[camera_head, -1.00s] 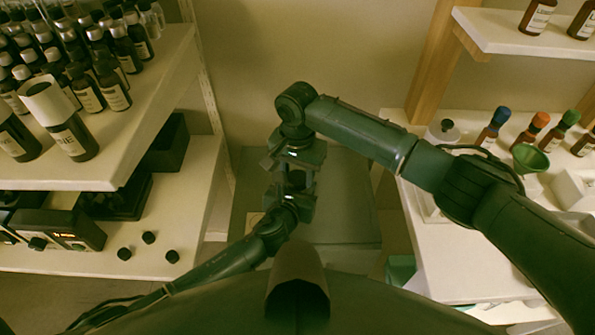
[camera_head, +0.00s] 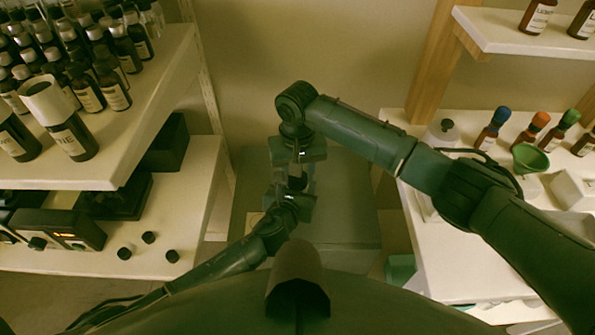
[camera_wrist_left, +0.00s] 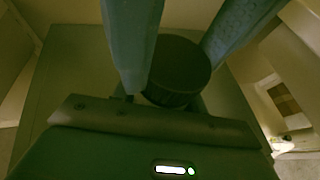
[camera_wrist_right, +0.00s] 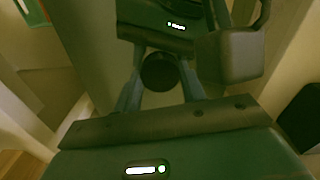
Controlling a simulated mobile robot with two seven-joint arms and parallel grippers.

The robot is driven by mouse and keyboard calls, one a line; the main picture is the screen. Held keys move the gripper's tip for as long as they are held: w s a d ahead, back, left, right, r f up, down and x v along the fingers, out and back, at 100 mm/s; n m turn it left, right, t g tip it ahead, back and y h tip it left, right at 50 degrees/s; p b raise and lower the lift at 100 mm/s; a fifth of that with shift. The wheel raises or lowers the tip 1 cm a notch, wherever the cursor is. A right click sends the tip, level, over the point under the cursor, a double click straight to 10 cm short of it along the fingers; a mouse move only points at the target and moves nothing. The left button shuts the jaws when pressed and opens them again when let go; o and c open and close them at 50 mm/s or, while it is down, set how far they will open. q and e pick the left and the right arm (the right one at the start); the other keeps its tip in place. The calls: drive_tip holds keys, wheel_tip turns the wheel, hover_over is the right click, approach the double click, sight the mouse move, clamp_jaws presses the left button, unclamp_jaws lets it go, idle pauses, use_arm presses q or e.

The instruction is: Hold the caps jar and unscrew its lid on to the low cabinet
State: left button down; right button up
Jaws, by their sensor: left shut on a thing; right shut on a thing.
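The caps jar's dark round ribbed lid (camera_wrist_left: 178,70) shows in the left wrist view, and as a dark disc (camera_wrist_right: 158,72) between the fingers in the right wrist view. My right gripper (camera_head: 296,165) comes in from above and is shut on the lid. My left gripper (camera_head: 294,190) is just below it in the head view, shut on the caps jar. The jar's body is mostly hidden by the lid and the grippers. I cannot tell whether the lid is apart from the jar. Both grippers are over the grey-green low cabinet (camera_head: 345,205).
At left, a shelf (camera_head: 150,110) carries many dark bottles; below it are three small black caps (camera_head: 148,237) on a white surface. At right, a white counter (camera_head: 440,245) holds colour-capped bottles and a green funnel (camera_head: 530,158). The cabinet top right of the grippers is clear.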

drive_tip(key=o, duration=1.1)
drive_tip(key=shift+r, duration=0.1)
wheel_tip(320, 180, up, 4)
drive_tip(key=shift+r, duration=0.15)
drive_tip(key=shift+c, duration=0.2)
wheel_tip(320, 180, up, 3)
drive_tip(key=shift+r+m, duration=0.15)
drive_tip(key=shift+m, duration=0.85)
drive_tip(key=shift+c, duration=0.2)
wheel_tip(320, 180, down, 8)
drive_tip(key=shift+r, duration=0.1)
